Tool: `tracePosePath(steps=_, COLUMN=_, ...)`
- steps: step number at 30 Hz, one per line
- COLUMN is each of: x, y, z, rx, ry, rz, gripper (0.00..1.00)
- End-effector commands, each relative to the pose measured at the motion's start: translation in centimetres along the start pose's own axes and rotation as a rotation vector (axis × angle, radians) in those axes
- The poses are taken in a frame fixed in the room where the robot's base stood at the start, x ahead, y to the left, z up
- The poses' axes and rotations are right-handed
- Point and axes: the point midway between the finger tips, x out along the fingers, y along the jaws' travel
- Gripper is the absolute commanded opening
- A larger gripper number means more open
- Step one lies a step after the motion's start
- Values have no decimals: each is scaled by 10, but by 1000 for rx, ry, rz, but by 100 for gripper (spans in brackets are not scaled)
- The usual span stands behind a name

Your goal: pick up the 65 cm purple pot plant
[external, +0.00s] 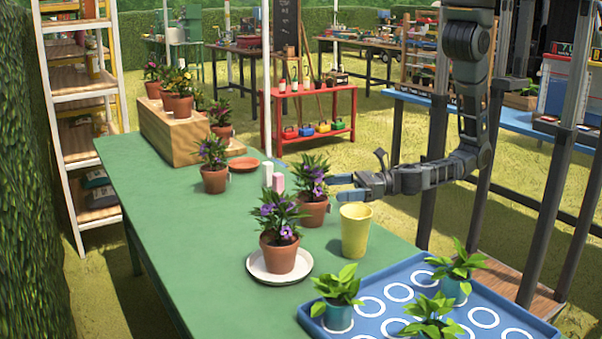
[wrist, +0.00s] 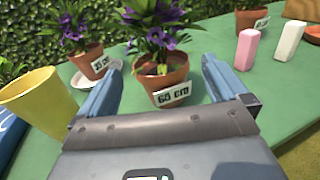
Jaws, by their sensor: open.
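The purple-flowered plant in a terracotta pot labelled about 65 cm (wrist: 172,80) stands upright on the green table; its last digit is blurred. It also shows in the external view (external: 313,213). My gripper (wrist: 160,70) is open and faces this pot. The pot shows between the fingers in the wrist view, at or just beyond the tips. In the external view my gripper (external: 340,188) is at the plant's right side, near the pot's rim. A second purple plant (external: 280,253) stands on a white saucer (external: 256,277). A third purple plant (external: 214,180) stands farther back.
A yellow cup (external: 355,232) stands close to the pot, nearer the external camera. A pink block (external: 278,183) and a white block (external: 267,174) stand behind the pot. A blue tray (external: 350,301) with leafy plants fills the near right. The table's left side is clear.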

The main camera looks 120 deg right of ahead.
Motion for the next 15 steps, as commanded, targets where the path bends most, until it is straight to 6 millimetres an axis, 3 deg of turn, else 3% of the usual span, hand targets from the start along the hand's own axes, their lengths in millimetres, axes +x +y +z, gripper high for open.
tracePosePath(steps=5, x=3, y=1, z=-14, rx=0, ry=0, rz=2, gripper=100)
tracePosePath(steps=15, x=36, y=1, z=-14, rx=2, ry=-1, rz=1, gripper=100)
